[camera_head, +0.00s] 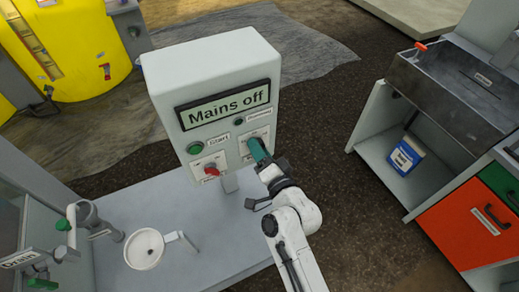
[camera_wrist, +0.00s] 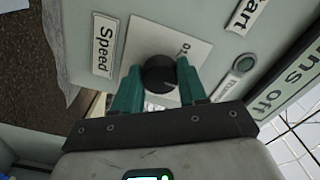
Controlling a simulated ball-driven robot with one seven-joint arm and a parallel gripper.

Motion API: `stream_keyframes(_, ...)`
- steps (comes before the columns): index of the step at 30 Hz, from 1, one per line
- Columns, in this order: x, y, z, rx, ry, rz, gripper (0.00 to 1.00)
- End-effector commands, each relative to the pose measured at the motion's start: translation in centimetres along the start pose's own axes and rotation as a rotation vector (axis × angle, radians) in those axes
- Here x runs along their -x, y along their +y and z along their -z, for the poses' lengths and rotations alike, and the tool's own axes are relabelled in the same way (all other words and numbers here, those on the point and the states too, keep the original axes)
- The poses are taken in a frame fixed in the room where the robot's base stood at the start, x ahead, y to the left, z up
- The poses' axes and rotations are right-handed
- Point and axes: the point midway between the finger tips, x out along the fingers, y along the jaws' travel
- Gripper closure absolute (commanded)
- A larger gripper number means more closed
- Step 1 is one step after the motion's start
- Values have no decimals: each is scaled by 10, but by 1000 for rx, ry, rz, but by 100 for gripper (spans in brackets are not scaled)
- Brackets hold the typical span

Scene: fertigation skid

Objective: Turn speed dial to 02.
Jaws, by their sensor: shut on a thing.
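The speed dial (camera_wrist: 159,75) is a black round knob on a white plate in the wrist view, beside a "Speed" label (camera_wrist: 103,45). My gripper (camera_wrist: 158,84) has its green fingers on either side of the dial and is shut on it. In the head view my gripper (camera_head: 258,150) reaches the lower right of the white control box (camera_head: 215,62), hiding the dial. The plate's numbers are mostly covered or too small to read; part of a "0" mark shows above the dial.
The box display (camera_head: 229,104) reads "Mains off". A green Start button (camera_head: 195,148) and a red switch (camera_head: 211,171) sit left of the gripper. A white funnel-like cup (camera_head: 144,249) stands on the bench at lower left. A sink cabinet (camera_head: 455,85) stands right.

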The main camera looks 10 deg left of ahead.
Motion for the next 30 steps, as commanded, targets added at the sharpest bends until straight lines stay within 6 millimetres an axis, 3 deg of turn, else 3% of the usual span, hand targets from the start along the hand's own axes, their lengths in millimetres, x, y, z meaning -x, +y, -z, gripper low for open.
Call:
stream_keyframes(7,0,0,0,1,1,-1,89)
stream_keyframes(8,0,0,0,1,1,-1,57)
stream_keyframes(15,0,0,0,1,1,-1,34)
stream_keyframes(25,4,1,0,1,1,-1,33)
stream_keyframes(30,24,3,-1,0,1,-2,33)
